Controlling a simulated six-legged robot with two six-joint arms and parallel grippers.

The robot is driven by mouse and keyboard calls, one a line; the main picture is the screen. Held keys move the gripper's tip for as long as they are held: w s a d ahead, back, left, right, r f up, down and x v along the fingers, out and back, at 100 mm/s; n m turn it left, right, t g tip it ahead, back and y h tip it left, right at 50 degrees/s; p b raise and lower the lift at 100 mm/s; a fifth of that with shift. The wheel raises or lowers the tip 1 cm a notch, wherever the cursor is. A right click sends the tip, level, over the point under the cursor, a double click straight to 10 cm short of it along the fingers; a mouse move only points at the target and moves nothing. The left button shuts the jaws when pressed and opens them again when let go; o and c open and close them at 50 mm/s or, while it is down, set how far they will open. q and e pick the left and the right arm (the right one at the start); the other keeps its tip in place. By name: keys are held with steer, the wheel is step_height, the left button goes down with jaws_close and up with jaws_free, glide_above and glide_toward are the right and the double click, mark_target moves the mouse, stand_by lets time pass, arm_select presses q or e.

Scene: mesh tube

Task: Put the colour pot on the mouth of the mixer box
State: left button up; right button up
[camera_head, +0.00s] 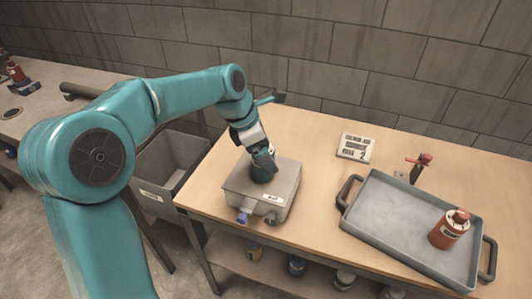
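The grey mixer box (285,181) stands on the wooden table, with a white label and a blue-tipped spout (242,216) on its front. My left gripper (263,160) points down just above the middle of its top. A dark, bluish rounded piece (262,175) is right under the fingers at the box top. It may be a colour pot on the mouth, but the gripper covers much of it, and the mouth is hidden. I cannot tell whether the fingers grip it. My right gripper is not in view.
The grey tray (395,222) with dark handles fills the table's right part. A grey bin (168,163) is left of the table. Several pots sit on the lower shelf.

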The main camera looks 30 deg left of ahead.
arm_select(q)
steer(key=p+v, duration=0.1)
steer(key=v, duration=1)
steer(key=shift+p, duration=0.35)
steer(key=shift+d, duration=0.15)
